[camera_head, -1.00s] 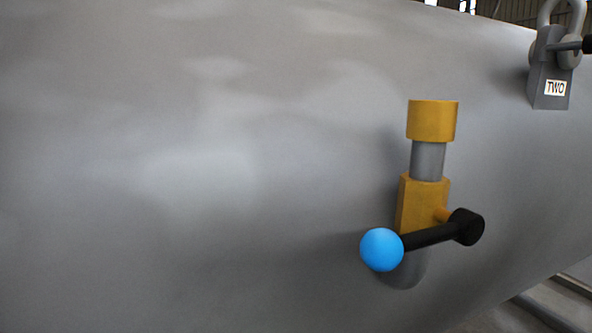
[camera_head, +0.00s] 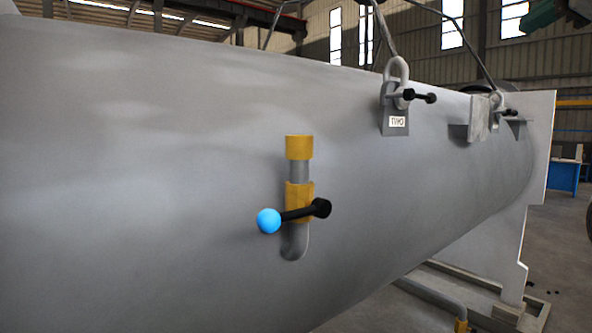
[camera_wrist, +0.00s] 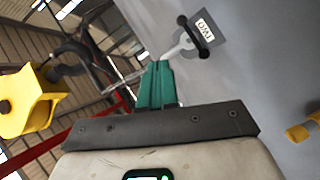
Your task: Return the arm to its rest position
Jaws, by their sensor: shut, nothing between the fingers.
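My gripper (camera_wrist: 158,72) shows in the wrist view as two green fingers closed together, with nothing between them. Its tips point toward a shackle and the grey lug marked TWO (camera_wrist: 203,32), apart from them as far as I can tell. In the head view my gripper does not clearly show. There the lug marked TWO (camera_head: 394,115) carries a shackle with a black-ended pin, on top of the grey shell (camera_head: 150,150). A yellow valve (camera_head: 299,148) with a black lever and blue ball (camera_head: 269,221) stands on the shell's side.
A yellow hook block (camera_wrist: 28,100) hangs at the left in the wrist view, with a red beam below it. In the head view, slings rise from the shackles. A flange plate (camera_head: 538,150) stands at the shell's far end. Open floor (camera_head: 560,250) lies at the right.

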